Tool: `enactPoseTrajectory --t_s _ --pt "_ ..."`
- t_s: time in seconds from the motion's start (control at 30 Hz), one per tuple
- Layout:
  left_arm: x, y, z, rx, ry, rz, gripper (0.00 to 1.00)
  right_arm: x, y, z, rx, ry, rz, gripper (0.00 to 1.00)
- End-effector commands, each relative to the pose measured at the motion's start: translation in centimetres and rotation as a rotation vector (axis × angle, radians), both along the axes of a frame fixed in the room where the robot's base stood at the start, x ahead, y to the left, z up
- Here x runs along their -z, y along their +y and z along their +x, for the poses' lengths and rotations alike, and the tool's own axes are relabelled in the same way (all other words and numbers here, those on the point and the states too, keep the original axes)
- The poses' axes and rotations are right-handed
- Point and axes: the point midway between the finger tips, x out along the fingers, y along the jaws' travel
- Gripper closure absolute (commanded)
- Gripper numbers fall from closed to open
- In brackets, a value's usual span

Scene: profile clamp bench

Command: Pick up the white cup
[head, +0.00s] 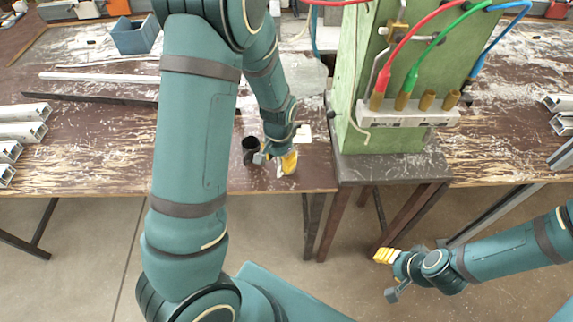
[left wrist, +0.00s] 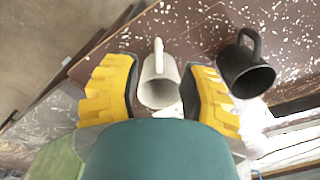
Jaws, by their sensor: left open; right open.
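The white cup (left wrist: 158,88) is in the left wrist view, its handle toward the top of the picture. It lies between the two yellow fingers of my left gripper (left wrist: 160,100), with a visible gap on each side. In the head view my left gripper (head: 287,162) is low at the table's front edge and hides most of the white cup. My left gripper is open. My right gripper (head: 386,256) is open and empty, in front of the bench and away from the cups.
A black cup (left wrist: 246,72) stands close beside the white one; it also shows in the head view (head: 250,147). A green post (head: 352,90) with coloured hoses stands to the right. Metal profiles (head: 22,130) lie at the left. A blue bin (head: 135,36) is at the back.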

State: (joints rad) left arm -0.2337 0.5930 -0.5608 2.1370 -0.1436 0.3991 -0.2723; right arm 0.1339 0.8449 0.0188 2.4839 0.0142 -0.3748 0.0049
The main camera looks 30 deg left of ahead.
Motion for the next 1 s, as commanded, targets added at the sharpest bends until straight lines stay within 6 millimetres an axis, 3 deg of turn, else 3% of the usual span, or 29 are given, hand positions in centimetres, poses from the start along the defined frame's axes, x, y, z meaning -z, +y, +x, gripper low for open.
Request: enactPoseTrajectory --t_s 0.23,0.53,0.87,1.0 --pt "1.8 0.0 -0.2 0.000 0.002 0.000 0.58 0.3 0.0 0.0 -0.001 0.000 0.000 0.51" --pt "5.8 -0.1 -0.6 0.000 0.001 0.000 0.58 1.0 0.1 0.0 -0.001 0.000 -0.002 0.51" --pt "6.2 -0.1 -0.6 0.000 -0.001 0.000 0.55 1.0 0.1 0.0 -0.001 0.000 -0.002 0.51" --pt "6.2 -0.1 -0.6 0.000 -0.001 0.000 1.00 1.0 0.1 0.0 -0.001 0.000 -0.002 0.51"
